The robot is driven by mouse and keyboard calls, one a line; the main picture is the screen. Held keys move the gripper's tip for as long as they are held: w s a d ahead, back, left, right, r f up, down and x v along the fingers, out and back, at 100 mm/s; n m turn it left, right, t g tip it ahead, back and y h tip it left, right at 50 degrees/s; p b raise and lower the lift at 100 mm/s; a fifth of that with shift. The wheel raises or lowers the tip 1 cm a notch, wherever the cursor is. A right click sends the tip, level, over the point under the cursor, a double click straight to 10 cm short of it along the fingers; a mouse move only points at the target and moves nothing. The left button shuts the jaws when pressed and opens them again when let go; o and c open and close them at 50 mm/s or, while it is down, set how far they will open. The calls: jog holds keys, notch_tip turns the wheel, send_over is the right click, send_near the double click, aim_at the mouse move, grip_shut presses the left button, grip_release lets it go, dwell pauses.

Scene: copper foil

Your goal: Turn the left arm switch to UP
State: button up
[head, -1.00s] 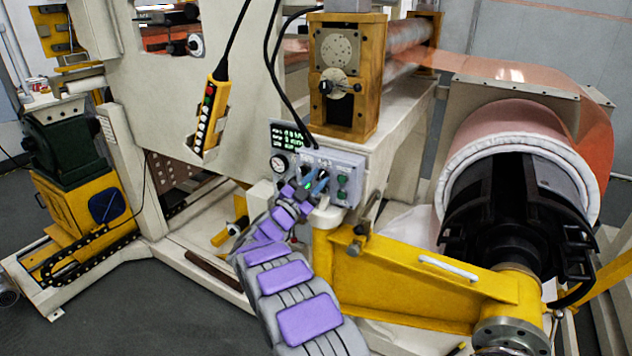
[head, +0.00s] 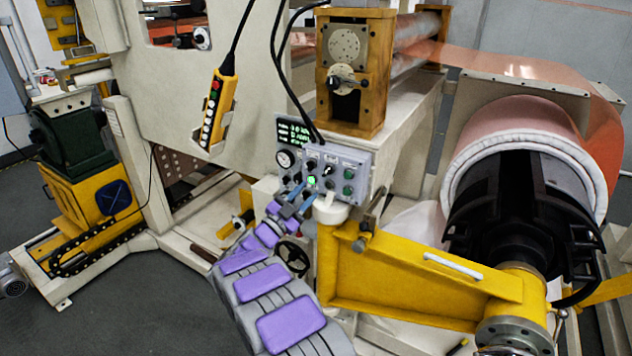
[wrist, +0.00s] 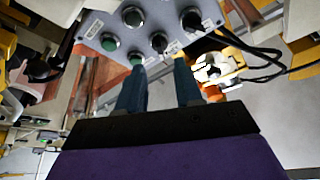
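The grey control panel (head: 358,158) faces me in the head view, with a small display, a gauge, black rotary switches and green buttons. One switch (head: 329,170) sits right of the middle, and a green button (head: 311,181) is lit. The labels are too small to read, so I cannot tell which switch is the left arm one. In the wrist view the blue fingers are apart and empty (wrist: 158,68), with a black switch (wrist: 159,42) beyond the gap and another knob (wrist: 191,18) above.
A yellow pendant (head: 217,108) hangs left of the panel. A yellow swing arm (head: 400,280) and the large copper foil roll (head: 515,135) fill the right. A handwheel (head: 293,257) sits beneath the panel. Grey floor (head: 130,300) is open at lower left.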

jog(key=v, duration=0.9)
jog(key=shift+s+a+f+p, duration=0.2)
jog(key=shift+a+f+p, duration=0.05)
jog(key=shift+a+p, duration=0.1)
jog(key=w+r+n+y, duration=0.6)
jog(key=r+n+y, duration=0.25)
jog(key=y, duration=0.55)
jog(key=s+d+f+n+g, duration=0.2)
jog(key=s+d+g, duration=0.4)
jog(key=s, duration=1.2)
jog(key=s+d+f+n+g, duration=0.2)
jog(key=s+d+g, duration=0.4)
jog(key=s, duration=1.3)
jog(key=s+d+f+n+g, duration=0.2)
jog(key=s+d+g, duration=0.4)
jog(key=s+d, duration=0.6)
jog(key=s, duration=0.7)
jog(key=shift+f+y, duration=0.3)
jog(key=shift+f, duration=0.05)
jog(key=shift+w, duration=0.1)
